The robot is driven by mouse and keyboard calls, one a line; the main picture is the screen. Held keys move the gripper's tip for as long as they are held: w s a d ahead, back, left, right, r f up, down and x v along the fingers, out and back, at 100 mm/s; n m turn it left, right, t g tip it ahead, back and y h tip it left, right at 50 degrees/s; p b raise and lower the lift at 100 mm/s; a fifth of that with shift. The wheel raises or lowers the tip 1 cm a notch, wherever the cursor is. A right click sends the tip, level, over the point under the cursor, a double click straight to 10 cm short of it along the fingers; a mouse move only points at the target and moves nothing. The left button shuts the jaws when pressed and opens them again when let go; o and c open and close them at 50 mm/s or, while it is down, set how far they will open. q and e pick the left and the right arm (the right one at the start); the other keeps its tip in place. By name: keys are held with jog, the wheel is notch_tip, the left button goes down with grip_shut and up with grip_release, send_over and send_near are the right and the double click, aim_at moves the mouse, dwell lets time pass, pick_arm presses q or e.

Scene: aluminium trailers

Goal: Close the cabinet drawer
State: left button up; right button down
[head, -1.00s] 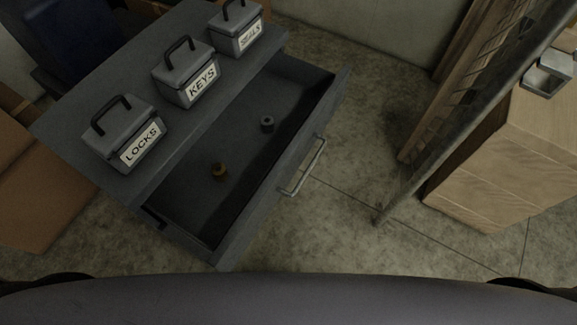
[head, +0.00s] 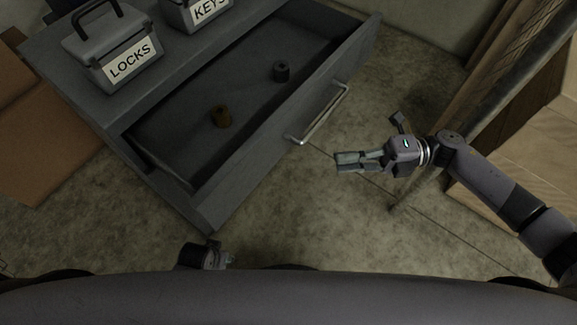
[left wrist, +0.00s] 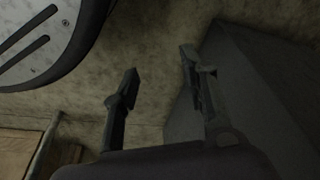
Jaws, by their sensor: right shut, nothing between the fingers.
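The grey cabinet (head: 55,50) stands at the left with its drawer (head: 262,150) pulled out. A metal bar handle (head: 322,116) is on the drawer front. My left gripper (head: 228,258) shows only partly at the bottom edge, near the drawer's front corner. In the left wrist view its fingers (left wrist: 155,62) are spread, with nothing between them.
Grey boxes labelled LOCKS (head: 122,52) and KEYS (head: 205,14) stand on the cabinet top. A cardboard box (head: 50,150) is at the left. Wooden crates (head: 535,140) and a leaning panel stand at the right. Floor (head: 300,215) is clear in front of the drawer.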

jog(key=p, duration=0.1)
send_near(259, 158)
jog(key=s+a, duration=0.2)
jog(key=s, duration=0.1)
pick_arm(q)
jog(key=shift+s+a+f, duration=0.1)
jog(key=shift+s+f, duration=0.25)
jog(key=shift+f, duration=0.3)
jog(key=shift+s+f, duration=0.35)
jog(key=shift+f, duration=0.25)
pick_arm(e)
jog(key=shift+w+a, duration=0.5)
jog(key=shift+a, duration=0.2)
jog(key=shift+w+a, duration=0.55)
jog(key=shift+a, duration=0.15)
pick_arm(q)
jog(key=shift+f, duration=0.1)
pick_arm(e)
jog(key=shift+w+a, duration=0.1)
